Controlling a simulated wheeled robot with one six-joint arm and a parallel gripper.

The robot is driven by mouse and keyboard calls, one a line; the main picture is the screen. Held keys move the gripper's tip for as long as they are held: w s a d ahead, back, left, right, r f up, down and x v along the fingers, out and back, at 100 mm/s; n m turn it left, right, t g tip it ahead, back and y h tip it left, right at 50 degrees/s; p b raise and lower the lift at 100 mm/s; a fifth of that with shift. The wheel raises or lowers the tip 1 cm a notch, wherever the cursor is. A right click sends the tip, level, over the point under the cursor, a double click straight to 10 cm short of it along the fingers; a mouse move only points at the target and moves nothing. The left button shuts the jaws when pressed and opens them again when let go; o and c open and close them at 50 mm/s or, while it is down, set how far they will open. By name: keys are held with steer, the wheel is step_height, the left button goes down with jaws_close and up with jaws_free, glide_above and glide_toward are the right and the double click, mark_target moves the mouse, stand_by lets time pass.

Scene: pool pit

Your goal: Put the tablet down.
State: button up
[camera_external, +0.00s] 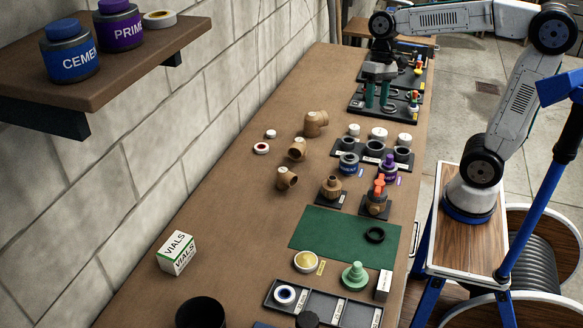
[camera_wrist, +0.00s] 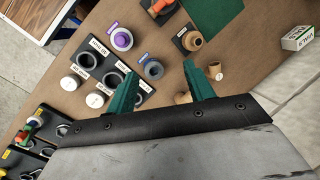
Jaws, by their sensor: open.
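My gripper (camera_external: 377,105) hangs over the small black trays at the far end of the bench. Its two green fingers are spread with nothing between them, as the wrist view also shows (camera_wrist: 159,67). I cannot tell for certain which thing is the tablet. Round white pieces stand just behind the holder with dark rings: a middle one (camera_external: 379,133), a left one (camera_external: 354,130) and a right one (camera_external: 405,138). Two of them show in the wrist view, left of the fingers (camera_wrist: 69,83) (camera_wrist: 95,100). A small white disc (camera_external: 271,133) lies near the wall.
The ring holder (camera_external: 340,150), a blue jar (camera_external: 348,163), a purple bottle (camera_external: 389,168) and brown pipe fittings (camera_external: 315,123) stand around mid-bench. A vials box (camera_external: 176,252) is near the wall. Bare wood lies left of the mat.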

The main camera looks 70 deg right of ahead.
steer(key=s+f+n+t+h, duration=0.1)
steer(key=s+f+n, duration=0.1)
steer(key=s, duration=0.6)
steer(key=s+f+n+h, duration=0.2)
steer(key=s+f+n, duration=0.1)
steer(key=s, duration=0.5)
steer(key=shift+f+n+t, duration=0.3)
steer(key=shift+f+t, duration=0.1)
steer(key=shift+f, duration=0.2)
steer(key=shift+d, duration=0.1)
